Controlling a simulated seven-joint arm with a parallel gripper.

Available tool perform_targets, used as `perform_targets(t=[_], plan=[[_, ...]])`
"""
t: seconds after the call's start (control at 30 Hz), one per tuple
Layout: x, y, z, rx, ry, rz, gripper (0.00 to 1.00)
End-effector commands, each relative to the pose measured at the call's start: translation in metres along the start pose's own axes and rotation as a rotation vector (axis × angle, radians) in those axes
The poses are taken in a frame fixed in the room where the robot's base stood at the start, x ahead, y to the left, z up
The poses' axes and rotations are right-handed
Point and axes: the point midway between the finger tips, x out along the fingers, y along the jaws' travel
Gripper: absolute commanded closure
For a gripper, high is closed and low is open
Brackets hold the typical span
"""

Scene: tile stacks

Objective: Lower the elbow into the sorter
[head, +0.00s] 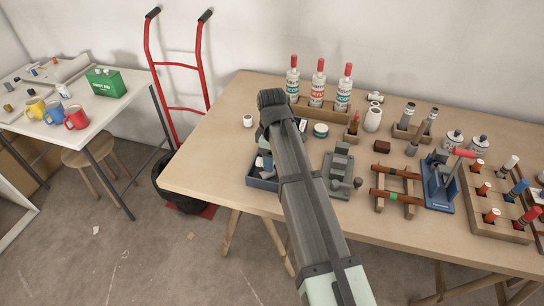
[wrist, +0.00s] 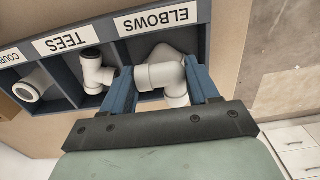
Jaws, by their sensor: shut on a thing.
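My gripper (wrist: 160,78) has its two blue fingers shut on a white pipe elbow (wrist: 158,76). The elbow is over the ELBOWS compartment of the dark blue sorter (wrist: 118,52) in the wrist view. More white pipe shows behind and below the held part; I cannot tell whether it is the same elbow or another one. How deep the held elbow sits is unclear. A white tee (wrist: 94,72) lies in the TEES compartment, and a white coupling (wrist: 32,86) in the one beside it. In the head view my arm hides the gripper and most of the sorter (head: 262,184).
On the workbench (head: 222,150), a grey vise-like tool (head: 340,172) stands just right of the sorter. Red-capped bottles (head: 317,84) stand behind in a wooden rack. A small white fitting (head: 247,121) lies behind the sorter. The bench's left end is clear.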

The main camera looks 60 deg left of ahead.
Motion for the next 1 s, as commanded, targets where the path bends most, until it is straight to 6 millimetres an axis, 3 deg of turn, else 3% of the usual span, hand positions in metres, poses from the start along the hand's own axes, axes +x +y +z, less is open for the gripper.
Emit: perform_targets(t=[1.0], plan=[[0.012,0.000,0.000,0.000,0.000,0.000,0.70]])
